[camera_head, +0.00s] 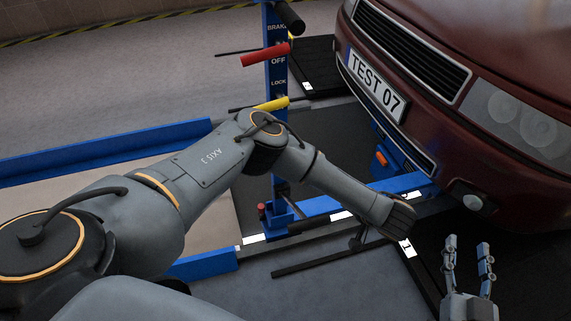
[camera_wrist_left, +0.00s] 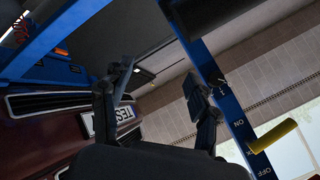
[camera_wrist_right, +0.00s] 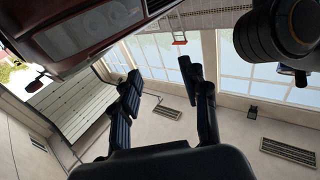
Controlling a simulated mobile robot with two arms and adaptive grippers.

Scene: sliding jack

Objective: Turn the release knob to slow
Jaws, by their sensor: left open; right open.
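A blue post (camera_head: 277,75) carries a black handle by the BRAKE label, a red handle (camera_head: 264,55) by OFF and a yellow handle (camera_head: 272,104) by LOCK. A small red knob (camera_head: 262,209) sits low beside the post. No "slow" mark is legible, and I cannot tell which part is the release knob. My left arm reaches across in front of the post; its gripper is largely hidden there. In the left wrist view, my left gripper (camera_wrist_left: 158,84) is open and empty, with a yellow handle (camera_wrist_left: 273,136) to its right. My right gripper (camera_head: 468,258) is open and empty, below the car's bumper.
A dark red car (camera_head: 480,50) with a TEST 07 plate (camera_head: 376,86) fills the upper right. Blue rails (camera_head: 110,150) run across the floor at left. Black ramps or plates lie near the post. Grey floor (camera_head: 130,85) is clear at upper left.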

